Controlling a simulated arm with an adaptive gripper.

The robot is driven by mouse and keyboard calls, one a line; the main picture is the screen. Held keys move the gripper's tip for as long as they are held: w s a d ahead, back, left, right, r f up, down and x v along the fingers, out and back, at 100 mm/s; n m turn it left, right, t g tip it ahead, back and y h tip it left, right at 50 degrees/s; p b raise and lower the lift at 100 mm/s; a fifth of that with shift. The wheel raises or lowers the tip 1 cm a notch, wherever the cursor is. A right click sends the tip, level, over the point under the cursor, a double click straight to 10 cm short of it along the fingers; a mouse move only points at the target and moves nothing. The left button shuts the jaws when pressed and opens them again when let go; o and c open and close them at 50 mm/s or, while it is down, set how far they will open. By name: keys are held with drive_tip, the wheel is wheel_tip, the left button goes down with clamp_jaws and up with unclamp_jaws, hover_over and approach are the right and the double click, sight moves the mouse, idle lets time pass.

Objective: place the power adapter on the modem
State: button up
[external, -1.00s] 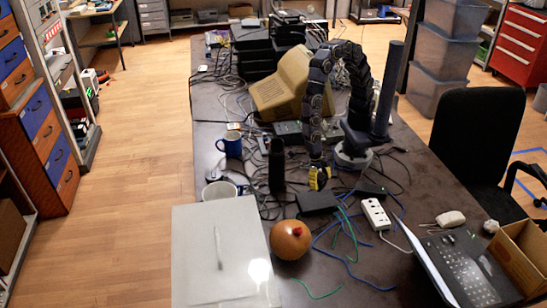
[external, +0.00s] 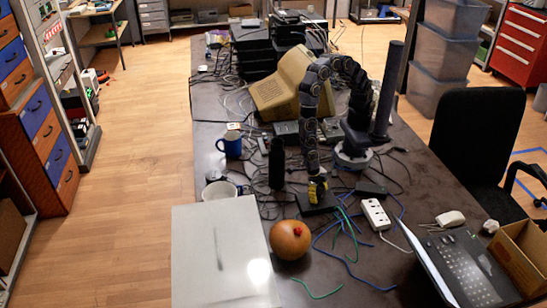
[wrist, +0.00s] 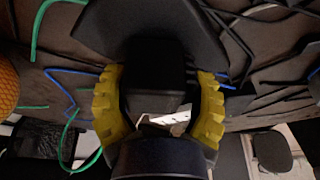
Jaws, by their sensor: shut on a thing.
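My gripper (external: 317,190) has yellow ribbed fingers and points down over a flat black box, which looks like the modem (external: 326,207). In the wrist view, the gripper (wrist: 160,108) is shut on a dark block, which looks like the power adapter (wrist: 155,62). The block sits between the two yellow fingers, in front of a wider dark surface (wrist: 150,22) that looks like the modem's top. In the external view the held block is hard to make out against the black box. I cannot tell whether it touches the box.
An orange ball-like object (external: 290,240), a white power strip (external: 376,214) and green and blue cables (external: 347,222) lie close by. A dark upright cylinder (external: 276,165) stands left of my gripper. A grey panel (external: 225,255) is at front left, a laptop (external: 460,268) at front right.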

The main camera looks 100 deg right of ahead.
drive_tip(key=o, duration=1.2)
drive_tip(key=shift+f, duration=0.15)
drive_tip(key=v, duration=1.2)
drive_tip(key=shift+d, duration=0.1)
